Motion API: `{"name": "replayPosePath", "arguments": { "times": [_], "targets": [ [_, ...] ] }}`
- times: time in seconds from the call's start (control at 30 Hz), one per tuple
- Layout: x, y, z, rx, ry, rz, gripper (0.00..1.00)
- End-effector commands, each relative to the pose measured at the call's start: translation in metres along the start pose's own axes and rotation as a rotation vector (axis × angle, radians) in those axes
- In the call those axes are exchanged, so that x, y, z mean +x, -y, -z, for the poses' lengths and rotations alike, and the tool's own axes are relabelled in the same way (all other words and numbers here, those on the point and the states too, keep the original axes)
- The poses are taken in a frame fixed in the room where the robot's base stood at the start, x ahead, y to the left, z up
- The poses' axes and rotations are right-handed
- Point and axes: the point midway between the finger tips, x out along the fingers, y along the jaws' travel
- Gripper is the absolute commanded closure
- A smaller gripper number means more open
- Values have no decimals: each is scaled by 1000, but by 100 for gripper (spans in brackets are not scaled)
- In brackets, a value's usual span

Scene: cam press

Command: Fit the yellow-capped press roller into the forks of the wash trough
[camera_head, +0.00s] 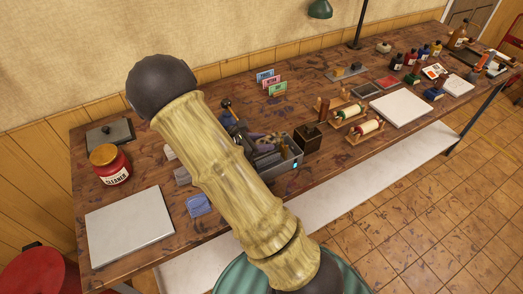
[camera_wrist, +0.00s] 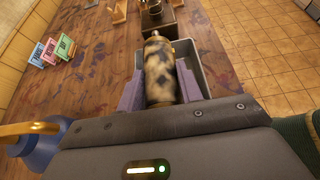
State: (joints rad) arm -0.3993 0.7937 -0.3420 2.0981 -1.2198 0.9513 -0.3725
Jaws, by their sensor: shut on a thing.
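My gripper (camera_wrist: 160,90) is shut on the press roller (camera_wrist: 160,72), a cylinder mottled black and tan, held between two purple fingers. Its far end carries a pale pin; I cannot make out a yellow cap. The wash trough (camera_wrist: 191,58) is a grey open box under and around the roller in the wrist view. In the head view the trough (camera_head: 290,163) shows on the bench just right of my arm, with a small blue light at its corner. My arm hides much of the trough and gripper. The forks, and whether the roller touches them, cannot be made out.
A dark wooden box (camera_head: 308,138) stands close to the trough's right. Two other rollers rest on wooden stands (camera_head: 365,137) farther right. Three upright cards (camera_head: 271,82) stand behind. A red cleaner jar (camera_head: 110,168) and pale slab (camera_head: 130,226) are at left.

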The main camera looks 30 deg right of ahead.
Motion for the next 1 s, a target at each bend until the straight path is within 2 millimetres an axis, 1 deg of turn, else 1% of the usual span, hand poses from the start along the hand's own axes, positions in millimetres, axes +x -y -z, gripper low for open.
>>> {"name": "replayPosePath", "arguments": {
  "times": [0.27, 0.37, 0.5, 0.6, 1.0],
  "targets": [
    [-3, -1, 2, -2, 1, -6, 97],
    [0, -1, 9, -7, 2, -7, 97],
    [9, -1, 26, -6, 1, -6, 97],
    [14, -1, 36, -3, 1, -5, 97],
    [18, 0, 41, -1, 1, -4, 97]
  ]
}}
